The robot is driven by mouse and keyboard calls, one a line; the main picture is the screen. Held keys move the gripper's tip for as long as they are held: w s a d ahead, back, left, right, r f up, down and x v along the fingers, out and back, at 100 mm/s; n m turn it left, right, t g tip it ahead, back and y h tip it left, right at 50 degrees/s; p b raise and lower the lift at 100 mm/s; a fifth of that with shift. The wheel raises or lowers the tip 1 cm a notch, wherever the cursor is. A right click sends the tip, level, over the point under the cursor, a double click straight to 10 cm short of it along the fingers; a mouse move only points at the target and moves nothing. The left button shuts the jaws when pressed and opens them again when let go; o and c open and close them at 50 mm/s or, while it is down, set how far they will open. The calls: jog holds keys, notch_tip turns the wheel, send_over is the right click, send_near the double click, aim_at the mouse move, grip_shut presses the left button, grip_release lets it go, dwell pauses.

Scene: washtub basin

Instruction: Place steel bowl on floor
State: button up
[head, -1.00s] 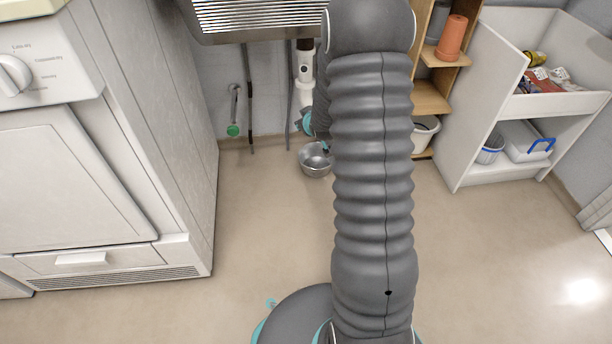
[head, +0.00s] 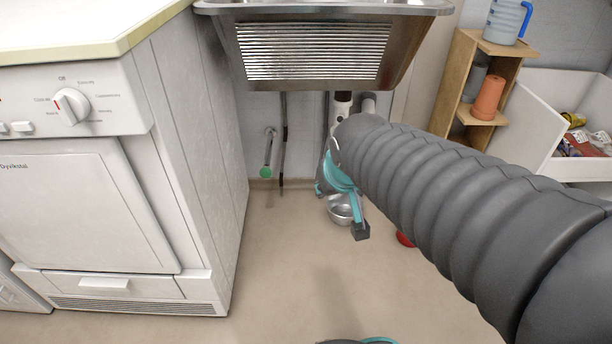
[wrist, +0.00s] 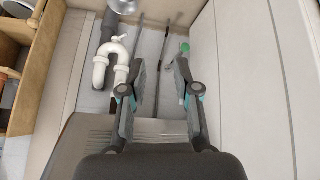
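The steel bowl (head: 340,209) is on the floor below the sink, upright, partly hidden by my gripper in the head view. In the wrist view a piece of the bowl (wrist: 122,5) shows at the top edge, cut off by the frame. My gripper (wrist: 156,68) is open, with its two fingers apart and nothing between them. The bowl lies away from the fingers there. In the head view my gripper (head: 358,212) hangs in front of the bowl's right side.
A steel sink (head: 313,50) overhangs the area. A white pipe trap (wrist: 110,62) hangs below it. A white dryer (head: 95,200) stands left, a wooden shelf (head: 483,85) right. A red object (head: 405,239) lies partly behind my arm. The floor (head: 270,285) in front is clear.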

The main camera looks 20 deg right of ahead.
jog(key=s+a+g+y, duration=0.1)
jog(key=s+a, duration=0.2)
jog(key=s, duration=0.7)
jog(key=shift+s+a+r, duration=0.15)
jog(key=shift+s+r, duration=0.05)
jog(key=shift+r, duration=0.1)
